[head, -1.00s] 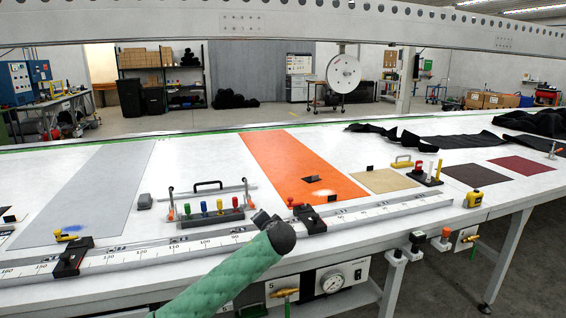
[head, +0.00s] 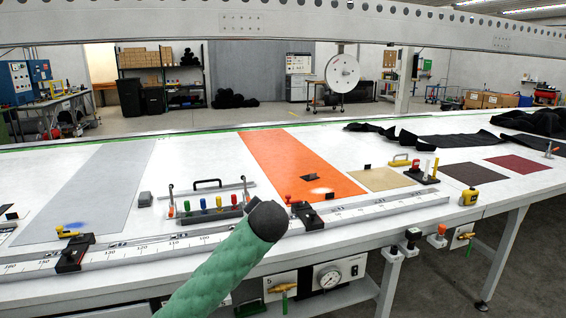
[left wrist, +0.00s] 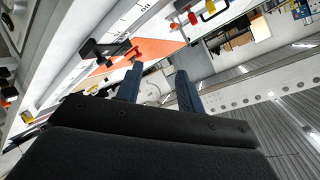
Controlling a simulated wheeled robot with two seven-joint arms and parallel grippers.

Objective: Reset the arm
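My left arm, in a green sleeve with a dark rounded end, reaches up over the front of the white table in the head view. Its gripper is hidden there behind that end. In the left wrist view my left gripper (left wrist: 160,68) shows two dark blue fingers standing apart with nothing between them. My right gripper is in neither view.
A rack of coloured-handled tools (head: 205,212) stands just behind my left arm's end. Another black stop (head: 72,256) sits on the rail at left. A yellow tape measure (head: 469,197) lies at right. The gantry beam (head: 240,25) spans the top. Grey sheet (head: 90,195) lies flat at left.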

